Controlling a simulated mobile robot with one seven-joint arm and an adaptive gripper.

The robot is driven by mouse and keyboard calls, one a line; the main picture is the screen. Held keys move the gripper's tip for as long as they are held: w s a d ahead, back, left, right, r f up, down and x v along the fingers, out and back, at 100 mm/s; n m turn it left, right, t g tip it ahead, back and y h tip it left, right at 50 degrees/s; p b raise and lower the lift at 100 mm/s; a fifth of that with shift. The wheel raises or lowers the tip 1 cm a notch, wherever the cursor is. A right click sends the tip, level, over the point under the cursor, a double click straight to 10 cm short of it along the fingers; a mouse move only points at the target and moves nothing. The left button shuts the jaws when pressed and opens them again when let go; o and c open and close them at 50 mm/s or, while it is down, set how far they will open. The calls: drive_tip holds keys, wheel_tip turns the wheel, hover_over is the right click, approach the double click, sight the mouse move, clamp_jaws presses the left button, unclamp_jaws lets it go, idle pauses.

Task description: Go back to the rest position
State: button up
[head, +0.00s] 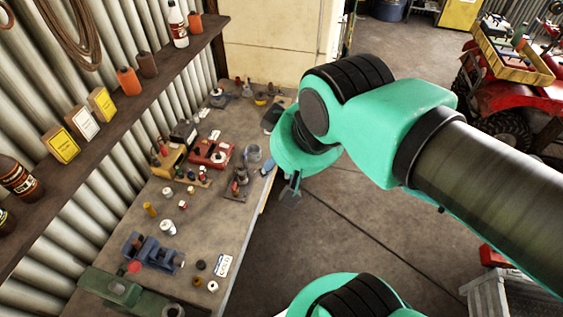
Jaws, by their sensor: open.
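My gripper (291,186) hangs below the teal wrist of my arm, just off the right edge of the workbench (223,212). It is small in the head view and partly hidden by the wrist above it. Its fingers look apart, and I see nothing held between them. My arm reaches in from the right side of the picture, over the concrete floor.
A red quad (515,95) stands at the upper right. Floor (340,225) right of the bench is clear.

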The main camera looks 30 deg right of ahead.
drive_tip(key=shift+f, duration=0.1)
idle(0.3)
wheel_tip(320, 180, down, 18)
drive_tip(key=b, duration=1.8)
drive_tip(key=shift+f, duration=0.15)
